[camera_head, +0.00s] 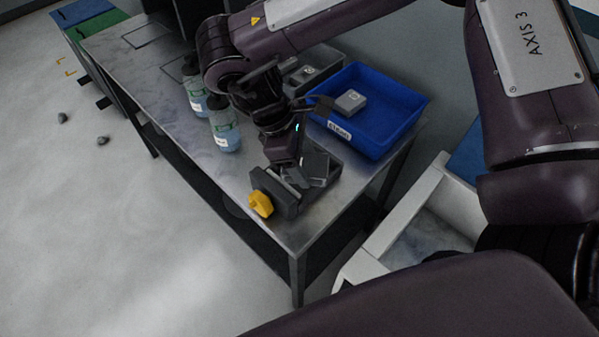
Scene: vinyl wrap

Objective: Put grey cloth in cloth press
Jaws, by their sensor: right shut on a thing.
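My right gripper (297,172) reaches down over the near end of the metal table. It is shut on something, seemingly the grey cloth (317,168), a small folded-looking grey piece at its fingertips. The fingers partly hide the contact. A dark grey device with a yellow knob (261,204), seemingly the cloth press (283,195), stands at the table's near edge, directly below and beside the gripper. I cannot tell whether the cloth touches the press. My left gripper is not in view.
A blue bin (409,107) with a white label holds a grey block (350,102). Spray bottles (224,128) with blue liquid stand left of the gripper. The metal table (250,165) has bare room left of the press.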

